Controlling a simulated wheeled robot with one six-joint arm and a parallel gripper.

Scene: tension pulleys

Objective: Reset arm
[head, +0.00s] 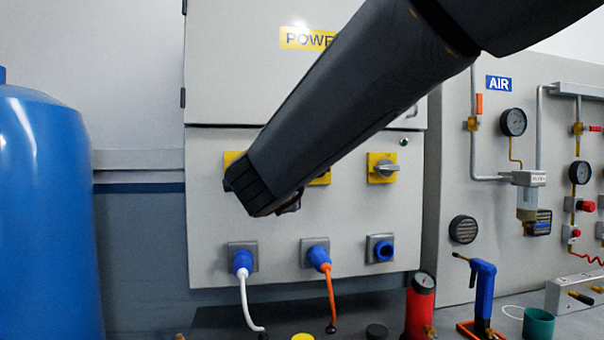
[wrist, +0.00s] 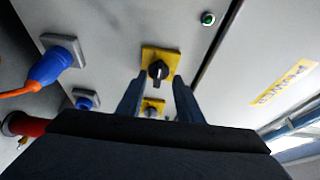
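My gripper (wrist: 158,82) shows in the wrist view with its two dark fingers apart and nothing held between them. A yellow rotary switch with a dark knob (wrist: 158,70) appears beyond the fingertips, in line with the gap; a second yellow switch (wrist: 152,106) shows between the fingers. In the head view my dark arm reaches down from the upper right across the power cabinet (head: 220,90) and covers the middle of its switch row. The fingers are hidden there. The right yellow switch (head: 383,168) is in clear view.
Below the switches, plugs with a white cable (head: 247,300) and an orange cable (head: 329,290) sit in sockets; a third socket (head: 381,248) stands to the right. A blue tank (head: 45,210) is at left. The air panel (head: 455,180) and a red cylinder (head: 419,308) are at right.

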